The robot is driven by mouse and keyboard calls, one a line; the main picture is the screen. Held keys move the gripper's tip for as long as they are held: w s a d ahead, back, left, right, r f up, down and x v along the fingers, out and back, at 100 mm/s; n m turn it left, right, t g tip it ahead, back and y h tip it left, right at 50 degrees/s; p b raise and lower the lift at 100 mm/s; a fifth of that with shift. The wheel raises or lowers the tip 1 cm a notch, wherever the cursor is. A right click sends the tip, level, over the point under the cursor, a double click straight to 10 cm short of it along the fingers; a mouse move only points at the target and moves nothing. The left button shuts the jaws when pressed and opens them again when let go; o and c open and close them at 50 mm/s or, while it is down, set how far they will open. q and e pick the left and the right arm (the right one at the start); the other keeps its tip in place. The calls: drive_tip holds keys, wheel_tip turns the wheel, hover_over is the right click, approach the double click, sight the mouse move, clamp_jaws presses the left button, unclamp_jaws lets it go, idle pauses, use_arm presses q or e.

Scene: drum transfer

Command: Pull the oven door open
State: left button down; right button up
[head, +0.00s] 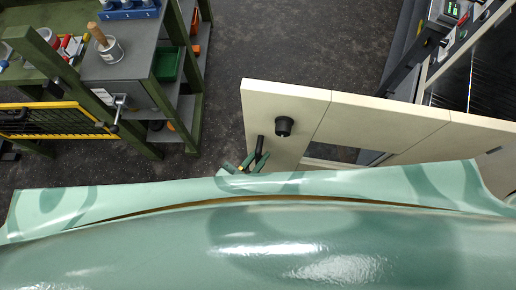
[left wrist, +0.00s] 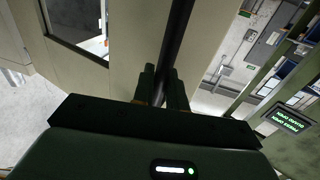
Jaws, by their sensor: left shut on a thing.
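The oven door is a cream panel (head: 290,102) at the right of the head view, with a round black knob (head: 284,126) and a window opening (head: 345,153). It also fills the left and middle of the left wrist view (left wrist: 115,65). Its black bar handle (head: 260,146) stands upright near the door's left edge. My left gripper (head: 250,161) is at this handle, partly hidden behind the teal foreground surface. In the left wrist view its fingers (left wrist: 163,88) are shut around the black bar (left wrist: 178,35). My right gripper is in neither view.
A green workbench (head: 125,62) with a grey top, a vise and tools stands at the upper left. A dark cavity with a cream frame (head: 480,72) shows at the upper right. Dark floor (head: 285,42) lies clear between them. A lit green display (left wrist: 291,120) shows in the wrist view.

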use_arm(q)
drive_tip(key=c, duration=1.5)
unclamp_jaws()
drive_tip(key=shift+d, duration=0.1)
drive_tip(key=b+v, duration=0.2)
drive_tip(key=v, duration=1.4)
drive_tip(key=shift+s, duration=0.2)
